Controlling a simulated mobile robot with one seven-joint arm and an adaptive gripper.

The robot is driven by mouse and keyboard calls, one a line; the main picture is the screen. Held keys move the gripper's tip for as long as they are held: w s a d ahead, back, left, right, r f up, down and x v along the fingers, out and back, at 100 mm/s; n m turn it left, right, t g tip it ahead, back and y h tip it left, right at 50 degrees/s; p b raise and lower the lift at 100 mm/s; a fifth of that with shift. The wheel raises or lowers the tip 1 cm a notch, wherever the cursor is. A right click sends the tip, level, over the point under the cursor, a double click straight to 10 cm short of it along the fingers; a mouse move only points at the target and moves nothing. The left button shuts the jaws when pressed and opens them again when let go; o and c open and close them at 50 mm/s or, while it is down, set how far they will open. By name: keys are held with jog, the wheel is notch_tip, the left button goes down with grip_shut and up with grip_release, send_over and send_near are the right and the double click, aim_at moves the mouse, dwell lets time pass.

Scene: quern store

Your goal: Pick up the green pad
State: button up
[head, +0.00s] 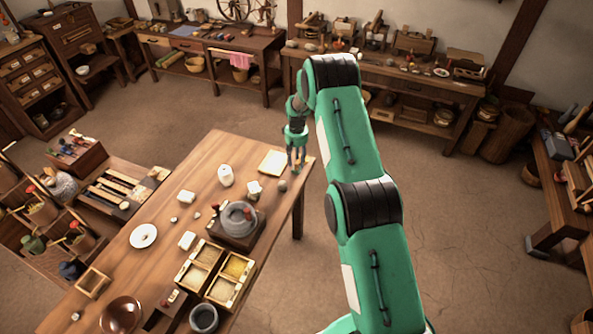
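My gripper (296,161) points down at the far right corner of the wooden table (150,205). It is small in the head view, and I cannot tell whether its fingers are apart or closed, or whether anything is between them. I cannot make out a green pad for certain on the table. A pale flat square piece (272,162) lies just left of my gripper. A small dark grey lump (282,186) lies just in front of it.
A stone quern (239,219) stands mid-table. Nearby are a white jar (225,176), a white plate (143,236), a divided grain box (206,255) and a brown bowl (121,314). Workbenches (420,82) line the back wall. The floor (480,220) at right is largely clear.

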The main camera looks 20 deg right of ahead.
aim_at(296, 167)
jog(key=shift+f, duration=1.2)
grip_shut()
